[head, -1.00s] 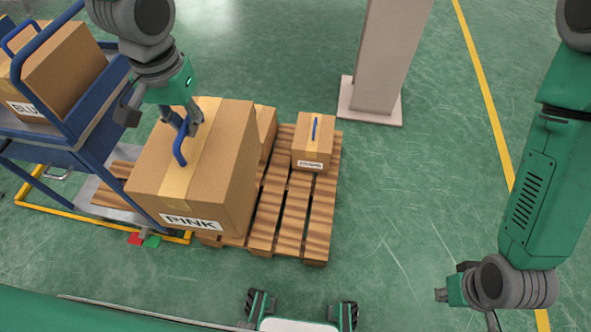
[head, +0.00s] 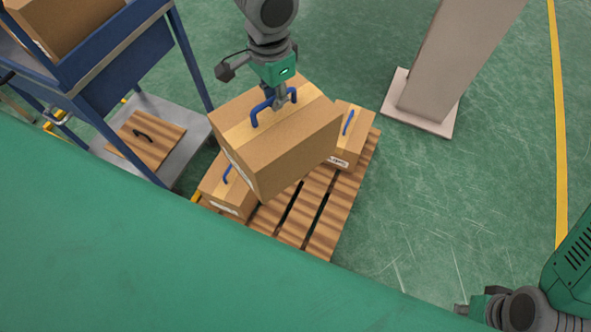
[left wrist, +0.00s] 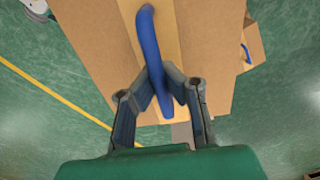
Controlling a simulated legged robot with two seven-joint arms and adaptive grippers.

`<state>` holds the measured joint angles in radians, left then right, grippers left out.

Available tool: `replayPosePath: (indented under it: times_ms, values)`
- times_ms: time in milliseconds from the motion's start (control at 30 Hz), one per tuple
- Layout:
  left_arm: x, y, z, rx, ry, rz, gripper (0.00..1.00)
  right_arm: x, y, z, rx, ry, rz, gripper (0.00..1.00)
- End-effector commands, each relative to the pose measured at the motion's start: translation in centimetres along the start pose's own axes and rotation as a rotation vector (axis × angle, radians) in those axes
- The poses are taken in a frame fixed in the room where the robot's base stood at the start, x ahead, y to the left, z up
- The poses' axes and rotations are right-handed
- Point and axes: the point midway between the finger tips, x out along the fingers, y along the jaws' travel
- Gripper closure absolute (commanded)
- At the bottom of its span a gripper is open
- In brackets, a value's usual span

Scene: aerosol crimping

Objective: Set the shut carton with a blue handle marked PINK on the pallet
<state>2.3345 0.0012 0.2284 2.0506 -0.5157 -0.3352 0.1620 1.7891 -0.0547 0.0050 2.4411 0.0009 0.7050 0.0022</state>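The shut carton (head: 300,150) hangs tilted above the pallet (head: 332,222) in the head view. Its white label is on the near left face, turned too far away to read now. My left gripper (head: 281,97) is shut on its blue handle (head: 257,117). The left wrist view shows the fingers (left wrist: 162,78) closed around the handle (left wrist: 149,38), with the brown carton top (left wrist: 95,40) beneath. The held carton hides part of the pallet. My right gripper (head: 470,308) is at the lower right, small and partly seen, away from the carton.
Two smaller cartons with blue handles stand on the pallet, one at the near left (head: 228,190) and one at the far right (head: 352,130). Pallet slats at the front right are bare. A blue cart (head: 120,65) stands left. A pillar (head: 440,70) rises behind right.

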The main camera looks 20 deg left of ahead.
Motion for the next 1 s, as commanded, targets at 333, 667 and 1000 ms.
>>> replayPosePath:
  times_ms: [333, 667, 1000]
  values:
    - [9.2, 1.1, -1.9, 0.283, 0.001, 0.001, 1.00, 4.8, 0.0, 0.2, 0.000, 0.000, 0.000, 1.00]
    - [17.7, 2.7, -3.4, 0.547, 0.001, 0.004, 1.00, 8.8, -0.1, 0.4, 0.000, 0.001, 0.000, 1.00]
    - [26.3, 5.0, -4.4, 0.811, -0.001, 0.005, 1.00, 12.9, -0.1, 0.7, 0.000, 0.001, 0.000, 1.00]
